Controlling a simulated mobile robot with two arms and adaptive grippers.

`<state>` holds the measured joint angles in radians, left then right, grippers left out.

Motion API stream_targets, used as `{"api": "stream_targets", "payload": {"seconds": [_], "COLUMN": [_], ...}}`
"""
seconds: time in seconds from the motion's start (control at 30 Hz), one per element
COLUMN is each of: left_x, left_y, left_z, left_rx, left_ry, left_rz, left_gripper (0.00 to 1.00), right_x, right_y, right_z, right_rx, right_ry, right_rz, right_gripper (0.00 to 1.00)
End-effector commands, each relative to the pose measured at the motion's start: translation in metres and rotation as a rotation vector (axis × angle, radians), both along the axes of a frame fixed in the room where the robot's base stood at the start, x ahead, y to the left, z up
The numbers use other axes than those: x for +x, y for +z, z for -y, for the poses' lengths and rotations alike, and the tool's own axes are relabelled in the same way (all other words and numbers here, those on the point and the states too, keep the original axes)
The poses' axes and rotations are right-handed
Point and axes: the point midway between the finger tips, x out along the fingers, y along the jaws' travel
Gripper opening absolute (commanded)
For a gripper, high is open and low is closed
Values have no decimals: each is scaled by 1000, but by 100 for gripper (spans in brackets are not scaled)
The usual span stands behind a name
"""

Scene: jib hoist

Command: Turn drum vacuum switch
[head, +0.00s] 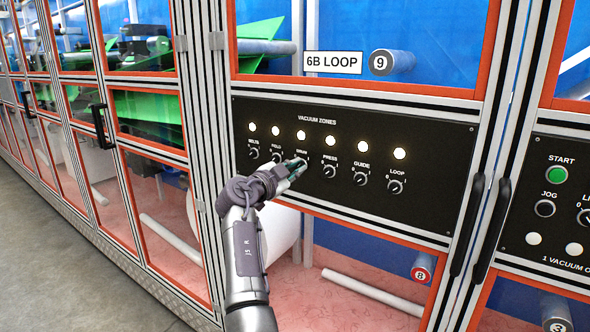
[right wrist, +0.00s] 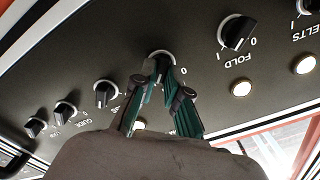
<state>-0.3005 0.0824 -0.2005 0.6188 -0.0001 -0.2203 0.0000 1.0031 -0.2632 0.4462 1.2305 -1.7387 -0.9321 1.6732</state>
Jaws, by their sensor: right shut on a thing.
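The drum vacuum switch is a black rotary knob, third from the left in the row on the black vacuum zones panel (head: 430,215). In the head view my right gripper (head: 299,164) covers most of it, below the partly hidden DRUM label. In the right wrist view the drum knob (right wrist: 160,57) sits between the two green-padded fingertips of my right gripper (right wrist: 161,74), which is shut on it. The knob's pointer direction is hidden. The lamp (head: 301,135) above the drum switch glows warm white. My left gripper is not in view.
The fold knob (right wrist: 237,33) and press knob (head: 330,171) flank it closely. The guide knob (head: 360,179) and loop knob (head: 396,187) are further right. Black door handles (head: 467,225) stand at the panel's right edge, beside a panel with a green start button (head: 556,175).

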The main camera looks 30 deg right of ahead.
Motion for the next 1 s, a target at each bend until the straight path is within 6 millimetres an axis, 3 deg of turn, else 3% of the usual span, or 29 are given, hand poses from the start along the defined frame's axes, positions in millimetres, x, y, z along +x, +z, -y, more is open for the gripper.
{"api": "stream_targets", "payload": {"seconds": [0.5, 1.0], "left_x": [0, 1], "left_y": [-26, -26], "left_z": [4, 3], "left_rx": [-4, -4], "left_ry": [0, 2], "left_rz": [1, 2], "left_gripper": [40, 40], "right_x": [1, 4], "right_y": [1, 5], "right_z": [1, -1], "right_rx": [-147, -329], "right_ry": [-4, -2], "right_rz": [-342, -780], "right_gripper": [0, 0]}}
